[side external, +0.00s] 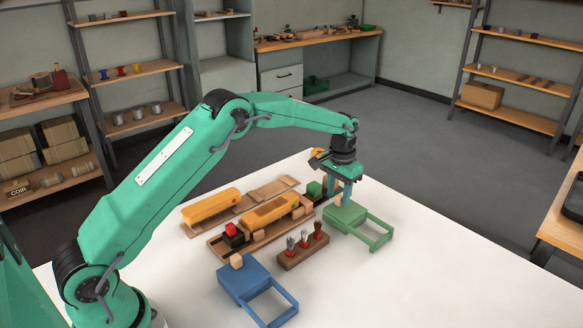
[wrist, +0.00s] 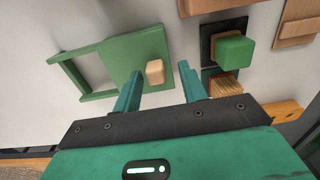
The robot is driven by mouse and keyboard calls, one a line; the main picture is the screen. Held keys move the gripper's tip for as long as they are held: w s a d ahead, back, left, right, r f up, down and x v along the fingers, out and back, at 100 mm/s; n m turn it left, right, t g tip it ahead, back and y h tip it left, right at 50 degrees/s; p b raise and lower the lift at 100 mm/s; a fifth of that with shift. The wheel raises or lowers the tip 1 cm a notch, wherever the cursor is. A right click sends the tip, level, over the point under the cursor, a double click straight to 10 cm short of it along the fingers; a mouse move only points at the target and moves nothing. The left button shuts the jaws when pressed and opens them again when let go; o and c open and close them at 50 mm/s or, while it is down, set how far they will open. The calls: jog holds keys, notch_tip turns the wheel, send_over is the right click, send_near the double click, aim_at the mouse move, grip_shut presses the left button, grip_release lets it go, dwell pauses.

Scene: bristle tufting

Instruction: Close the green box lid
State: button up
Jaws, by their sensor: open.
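The green box (side external: 376,233) shows as an open rectangular frame, with a solid green lid panel (side external: 345,215) at its left end. In the wrist view the frame (wrist: 68,78) lies left of the lid panel (wrist: 117,58). A pale wooden knob (wrist: 155,72) sits near the panel's right edge. My gripper (side external: 346,196) is open and points down over the knob end of the lid. In the wrist view the knob appears between the two fingertips of my gripper (wrist: 161,72). I cannot tell whether the fingers touch the lid.
A blue box (side external: 245,278) of like shape stands at the front. A wooden rack (side external: 303,251) with several brushes is close to the green box. Yellow brush-like pieces (side external: 270,210) and a green block (side external: 314,188) are to the left. The table's right side is clear.

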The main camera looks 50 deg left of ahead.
aim_at(337, 196)
jog(key=shift+r, duration=3.9)
jog(key=shift+r, duration=0.1)
jog(key=s+r+t, duration=0.3)
jog(key=s+r, duration=1.2)
jog(key=s, duration=0.2)
jog(key=s+f+t, duration=0.1)
jog(key=s+f, duration=0.1)
jog(key=s, duration=0.8)
jog(key=s+f+t, duration=0.1)
jog(key=s, duration=1)
jog(key=shift+s+d+f+t, duration=0.25)
jog(key=shift+s+f+t, duration=0.05)
jog(key=shift+f, duration=0.05)
